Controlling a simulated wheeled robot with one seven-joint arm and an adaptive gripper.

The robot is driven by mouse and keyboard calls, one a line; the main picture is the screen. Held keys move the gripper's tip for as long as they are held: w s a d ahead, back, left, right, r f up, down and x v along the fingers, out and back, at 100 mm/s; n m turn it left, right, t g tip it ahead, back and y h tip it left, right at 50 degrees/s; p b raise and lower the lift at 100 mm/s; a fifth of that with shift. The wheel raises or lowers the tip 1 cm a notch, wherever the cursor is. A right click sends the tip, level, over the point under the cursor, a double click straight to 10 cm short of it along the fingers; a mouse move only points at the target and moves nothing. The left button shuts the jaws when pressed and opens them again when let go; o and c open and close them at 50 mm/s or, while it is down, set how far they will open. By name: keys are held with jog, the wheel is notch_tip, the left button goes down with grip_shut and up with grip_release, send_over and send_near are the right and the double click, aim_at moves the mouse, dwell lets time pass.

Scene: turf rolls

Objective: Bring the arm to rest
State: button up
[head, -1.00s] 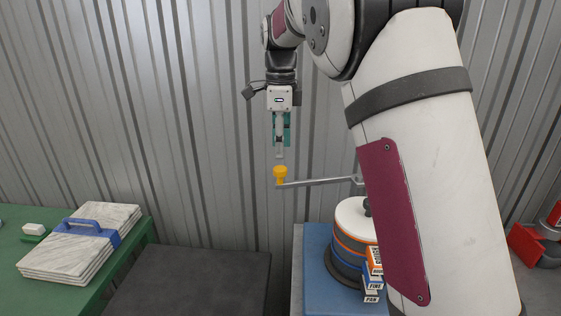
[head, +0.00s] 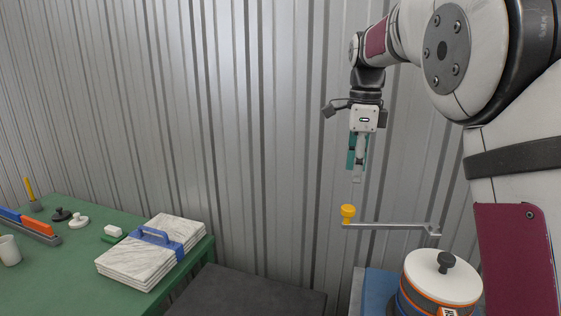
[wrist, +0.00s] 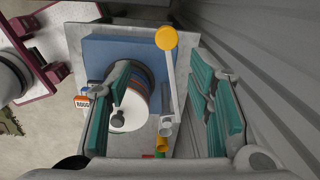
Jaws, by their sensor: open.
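My gripper (head: 357,172) hangs pointing down in front of the corrugated wall in the head view. Its teal-padded fingers stand wide apart in the wrist view (wrist: 163,105), with nothing held between them. Just below it, apart from the fingertips, is the yellow knob (head: 348,212) of a grey crank arm (head: 390,227). In the wrist view the knob (wrist: 166,38) shows beyond the fingers. A drum with a white lid (head: 440,278) and black knob stands to the lower right; one finger partly covers it in the wrist view.
At left, a green table (head: 62,282) holds a pale slab stack (head: 140,262) with a blue handle, a white cup (head: 9,251) and small tools. A dark flat surface (head: 245,292) lies between. The corrugated wall (head: 270,130) is close behind.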

jog(key=s+r+n+t, duration=0.25)
jog(key=s+n, duration=0.75)
jog(key=s, duration=0.6)
jog(key=s+a+f+n+t, duration=0.1)
jog(key=s+f+n, duration=0.3)
jog(key=s, duration=0.4)
jog(key=s+a+f+n+t, duration=0.1)
jog(key=s+f+n, duration=0.3)
jog(key=s+n, duration=0.3)
jog(key=shift+s, duration=0.65)
jog(key=shift+t, duration=0.25)
